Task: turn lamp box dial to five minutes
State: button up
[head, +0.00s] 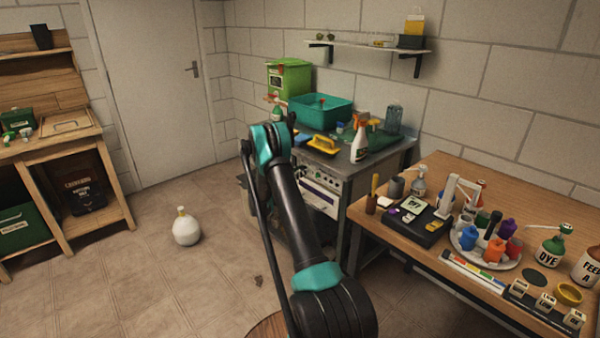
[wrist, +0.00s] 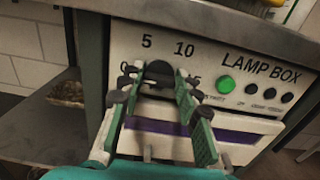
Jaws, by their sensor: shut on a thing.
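The lamp box (wrist: 210,58) is a white panel under a grey counter edge in the wrist view, with "LAMP BOX" printed on it. Its black dial (wrist: 159,70) sits below the printed 5 and 10, with a 0 at its left and a partly covered 15 at its right. My gripper (wrist: 158,80) is shut on the dial, one green-padded finger on each side. The fingers hide parts of the dial, and I cannot tell exactly where it points. In the head view the lamp box (head: 320,196) shows under the bench; my arm hides the gripper and dial.
A lit green button (wrist: 226,84) and several black knobs are right of the dial. A purple strip (wrist: 240,135) runs below. In the head view a spray bottle (head: 360,137) and teal tray (head: 322,109) stand above; a crowded wooden table (head: 440,172) is at right.

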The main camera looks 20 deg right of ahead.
jog(key=shift+c, duration=1.2)
jog(key=shift+c, duration=0.2)
jog(key=m, duration=1.1)
jog(key=shift+s+f+m, duration=0.15)
jog(key=shift+s+m, duration=0.05)
jog(key=shift+m, duration=0.1)
jog(key=o, duration=1.2)
jog(key=shift+c, duration=0.2)
